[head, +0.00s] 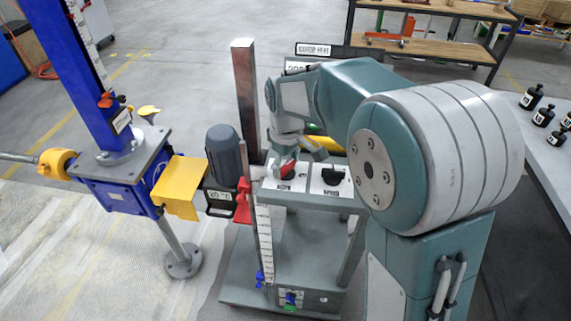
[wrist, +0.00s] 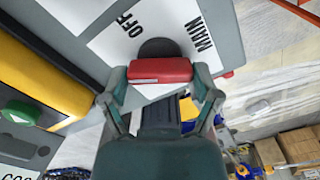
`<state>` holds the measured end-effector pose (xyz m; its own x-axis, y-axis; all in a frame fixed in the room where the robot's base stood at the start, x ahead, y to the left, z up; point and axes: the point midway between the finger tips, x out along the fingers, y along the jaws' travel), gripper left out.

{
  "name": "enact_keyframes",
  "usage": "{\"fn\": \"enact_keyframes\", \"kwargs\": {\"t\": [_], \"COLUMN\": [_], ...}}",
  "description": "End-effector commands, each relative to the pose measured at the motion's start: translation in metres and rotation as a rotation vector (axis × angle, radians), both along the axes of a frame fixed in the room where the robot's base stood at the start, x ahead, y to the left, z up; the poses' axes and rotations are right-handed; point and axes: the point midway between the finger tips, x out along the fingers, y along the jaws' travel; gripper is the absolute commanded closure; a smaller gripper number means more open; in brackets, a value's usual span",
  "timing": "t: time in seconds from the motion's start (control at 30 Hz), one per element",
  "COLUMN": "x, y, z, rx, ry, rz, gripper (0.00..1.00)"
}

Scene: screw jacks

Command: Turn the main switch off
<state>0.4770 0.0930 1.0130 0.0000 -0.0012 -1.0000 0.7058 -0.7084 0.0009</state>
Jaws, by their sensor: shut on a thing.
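The main switch shows in the wrist view as a red handle (wrist: 160,70) in front of a round dark base, on a white plate (wrist: 120,40) printed OFF and MAIN. In the head view the red switch (head: 287,171) is at the left of the grey panel top, partly covered by my gripper (head: 291,163). In the wrist view the fingers of my gripper (wrist: 160,76) are at the two ends of the red handle and shut on it. The OFF print lies to the upper left of the handle, MAIN to the upper right.
A black knob (head: 333,176) sits on the same panel, right of the switch. A tall metal post (head: 245,95) stands behind, and a blue screw jack (head: 115,180) with a yellow guard (head: 180,187) stands left. A table with black weights (head: 531,97) is at right.

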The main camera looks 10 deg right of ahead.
Motion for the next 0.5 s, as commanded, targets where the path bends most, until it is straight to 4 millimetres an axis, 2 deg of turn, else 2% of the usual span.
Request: {"fn": "enact_keyframes", "kwargs": {"t": [0.5], "x": [-0.0004], "y": [0.0001], "z": [-0.0012], "rx": [-0.001], "ry": [0.002], "rz": [-0.491], "gripper": [0.68]}}
